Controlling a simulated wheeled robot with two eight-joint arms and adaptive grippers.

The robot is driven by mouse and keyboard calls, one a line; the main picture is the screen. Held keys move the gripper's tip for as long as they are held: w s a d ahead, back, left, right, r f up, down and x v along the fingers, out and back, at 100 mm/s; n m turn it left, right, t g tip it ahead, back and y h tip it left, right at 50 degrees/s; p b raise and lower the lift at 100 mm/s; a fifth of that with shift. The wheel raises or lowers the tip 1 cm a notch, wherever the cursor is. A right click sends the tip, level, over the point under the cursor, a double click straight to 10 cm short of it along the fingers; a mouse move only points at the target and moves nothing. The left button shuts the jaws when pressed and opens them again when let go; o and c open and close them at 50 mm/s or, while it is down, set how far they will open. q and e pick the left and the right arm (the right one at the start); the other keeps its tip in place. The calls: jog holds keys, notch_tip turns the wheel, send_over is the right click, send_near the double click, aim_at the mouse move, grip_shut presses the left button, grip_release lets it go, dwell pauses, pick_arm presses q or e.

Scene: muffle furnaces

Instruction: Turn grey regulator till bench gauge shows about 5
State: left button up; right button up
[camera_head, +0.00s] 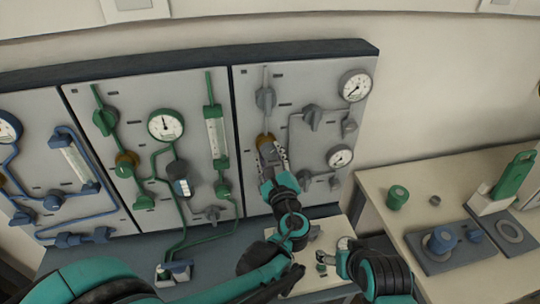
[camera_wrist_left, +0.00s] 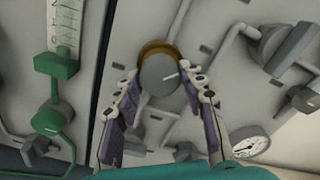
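The grey regulator knob (camera_head: 264,138) is on the right, grey panel. In the left wrist view the knob (camera_wrist_left: 158,75) is round, with a pale pointer line and a brass ring behind it. My left gripper (camera_head: 271,152) is at the knob. In the wrist view its fingers (camera_wrist_left: 162,86) are apart, one on each side of the knob, with no clear grip. Two white gauges are on this panel, an upper one (camera_head: 354,86) and a lower one (camera_head: 340,157). Their readings are too small to tell. My right gripper (camera_head: 333,256) is low at the bench; its fingers are unclear.
Grey valve handles (camera_head: 312,117) and pipes lie right of the knob. The green panel (camera_head: 163,160) and blue panel (camera_head: 60,180) are to the left. A side table (camera_head: 385,180) at right holds a green cylinder (camera_head: 397,197) and a dark tray (camera_head: 455,260).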

pick_arm(q)
jog(key=shift+o, duration=1.3)
jog(key=s+d, duration=0.2)
jog(key=s, duration=0.9)
jog(key=shift+s+d, duration=0.2)
jog(key=shift+s, duration=0.2)
dwell(0.4)
